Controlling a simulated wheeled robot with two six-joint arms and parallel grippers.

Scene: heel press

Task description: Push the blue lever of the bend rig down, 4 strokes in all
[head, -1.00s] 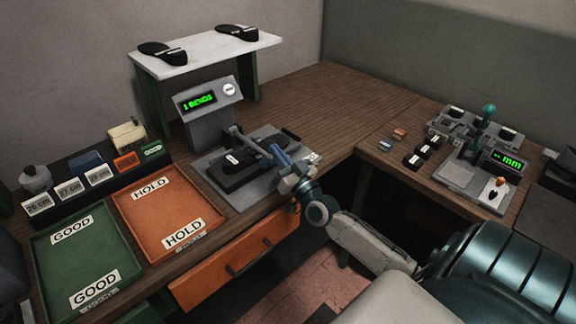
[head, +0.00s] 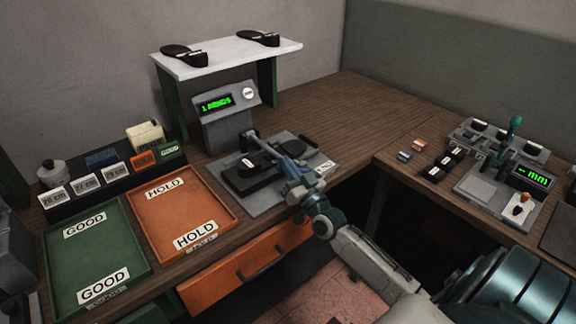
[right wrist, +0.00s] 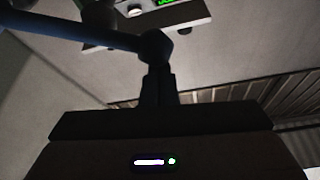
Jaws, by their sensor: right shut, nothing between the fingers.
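The bend rig (head: 246,201) stands on the bench with a black sandal sole (head: 247,178) lying on its plate. Its blue lever (head: 288,168) slants from the rear post toward the front right; its exact height is hard to tell. The lever also shows as a dark blue bar in the right wrist view (right wrist: 70,30). The rig's display (head: 217,103) reads 1 BENDS. My right gripper (head: 296,186) is shut and empty, at the lever's front end, partly covering it. In the right wrist view its dark fingers (right wrist: 157,72) reach up near the bar. My left gripper is out of view.
An orange HOLD tray (head: 158,233) and a green GOOD tray (head: 69,255) lie left of the rig. A white shelf (head: 215,62) with sandals stands behind. A gauge (head: 533,178) with a teal lever is on the right bench.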

